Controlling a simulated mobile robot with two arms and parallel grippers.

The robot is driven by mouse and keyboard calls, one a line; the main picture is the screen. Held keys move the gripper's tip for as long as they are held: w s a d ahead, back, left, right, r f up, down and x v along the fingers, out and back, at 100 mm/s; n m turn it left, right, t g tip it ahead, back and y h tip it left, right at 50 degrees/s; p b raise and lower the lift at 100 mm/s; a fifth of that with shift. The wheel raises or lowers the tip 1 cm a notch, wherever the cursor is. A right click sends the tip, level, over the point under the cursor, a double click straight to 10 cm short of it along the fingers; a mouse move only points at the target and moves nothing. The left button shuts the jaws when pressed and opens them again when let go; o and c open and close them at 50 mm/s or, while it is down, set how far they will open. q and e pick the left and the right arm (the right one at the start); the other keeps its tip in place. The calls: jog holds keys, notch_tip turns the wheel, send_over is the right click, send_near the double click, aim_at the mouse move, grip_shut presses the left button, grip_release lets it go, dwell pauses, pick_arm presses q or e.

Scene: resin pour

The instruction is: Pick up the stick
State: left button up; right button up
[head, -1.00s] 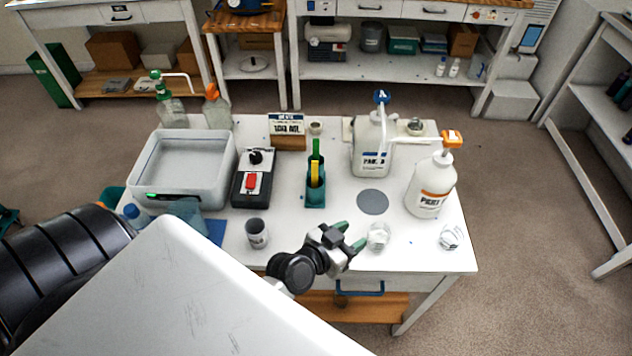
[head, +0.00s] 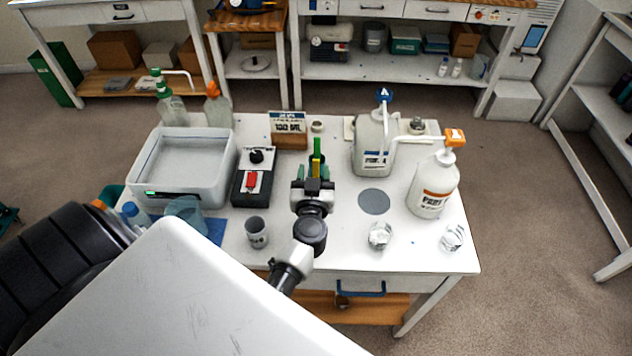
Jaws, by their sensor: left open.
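A green stick (head: 317,146) stands upright in a small holder in the middle of the white table. A yellow stick stands just in front of it; only a little of the yellow one (head: 316,168) shows. My left gripper (head: 314,171) is open, with its green-tipped fingers pointing away toward the sticks. It is over the holder, and the yellow stick appears between its fingers from this view. The gripper hides most of the holder and the lower parts of the sticks. I cannot tell whether it touches a stick. My right gripper is not in view.
A black box with a red switch (head: 252,184) and a grey tub (head: 182,165) stand left. A grey cup (head: 256,232) is front left. Clear cups (head: 380,236) sit front right. White pump bottles (head: 434,185) stand right, near a grey disc (head: 373,202).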

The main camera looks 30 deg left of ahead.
aim_at(316, 166)
pick_arm(q)
jog(key=shift+w+a+f+b, duration=0.1)
jog(key=shift+w+a+b, duration=0.1)
jog(key=shift+w+b, duration=0.2)
jog(key=b+x, duration=0.1)
jog(key=x, duration=0.2)
jog(key=shift+w+f+b, duration=0.1)
jog(key=shift+w+b, duration=0.25)
jog(key=shift+w+a, duration=0.2)
jog(key=shift+w, duration=0.15)
jog(key=shift+s, duration=0.1)
grip_shut()
